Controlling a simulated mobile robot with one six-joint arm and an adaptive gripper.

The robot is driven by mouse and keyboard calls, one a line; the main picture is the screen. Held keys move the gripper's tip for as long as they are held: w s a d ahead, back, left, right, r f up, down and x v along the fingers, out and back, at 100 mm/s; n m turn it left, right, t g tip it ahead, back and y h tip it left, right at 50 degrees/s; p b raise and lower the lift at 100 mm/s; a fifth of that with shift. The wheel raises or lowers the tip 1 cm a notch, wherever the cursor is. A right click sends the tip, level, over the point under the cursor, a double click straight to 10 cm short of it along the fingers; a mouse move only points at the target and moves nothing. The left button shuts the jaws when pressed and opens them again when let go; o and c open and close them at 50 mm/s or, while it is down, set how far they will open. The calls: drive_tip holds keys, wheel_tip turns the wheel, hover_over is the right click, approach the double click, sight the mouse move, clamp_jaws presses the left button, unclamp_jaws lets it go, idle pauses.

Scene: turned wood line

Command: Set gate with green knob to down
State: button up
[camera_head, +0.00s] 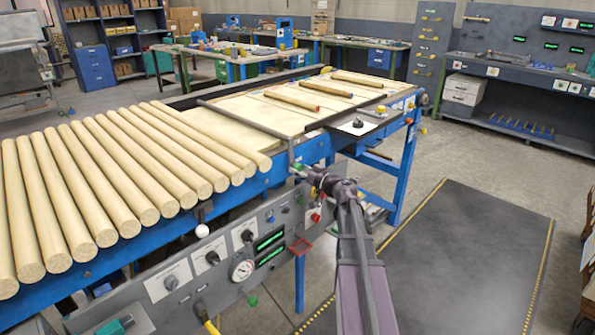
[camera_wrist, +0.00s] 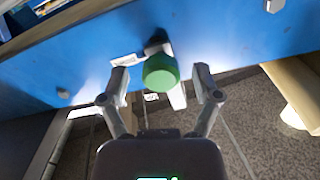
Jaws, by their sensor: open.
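The green knob (camera_wrist: 161,71) shows in the wrist view in front of the blue rail (camera_wrist: 230,40). It lies between the two fingers of my gripper (camera_wrist: 161,84), with a gap on each side. My gripper is open and does not touch the knob. In the head view my gripper (camera_head: 312,178) is at the blue side of the line, and a small green spot (camera_head: 297,167) shows beside it. A dark bar (camera_head: 245,120) crosses the line just behind; I cannot tell whether it belongs to the gate.
Several pale round logs (camera_head: 110,180) lie side by side on the left of the line. A few thin turned sticks (camera_head: 292,101) lie farther along. A control panel (camera_head: 215,260) with knobs and a gauge is below. A dark floor mat (camera_head: 460,260) is clear on the right.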

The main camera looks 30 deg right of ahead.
drive_tip(key=v, duration=1.1)
drive_tip(key=shift+s, duration=0.3)
drive_tip(key=s+a+f+n+g+y, duration=0.1)
drive_tip(key=a+f+g, duration=0.35)
drive_tip(key=a, duration=0.45)
drive_tip(key=s+a+f+n+g+y, duration=0.1)
drive_tip(key=a+f+g, duration=0.35)
drive_tip(key=a, duration=0.45)
drive_tip(key=s+a+f+m+g+h, duration=0.3)
drive_tip(key=s+a+f+g+h, duration=0.6)
drive_tip(key=s, duration=0.3)
wheel_tip(320, 180, up, 17)
drive_tip(key=a+t+p, duration=0.1)
drive_tip(key=p, duration=1.6)
drive_tip(key=shift+y, duration=0.4)
drive_tip(key=shift+a+f, duration=0.1)
drive_tip(key=shift+a, duration=0.05)
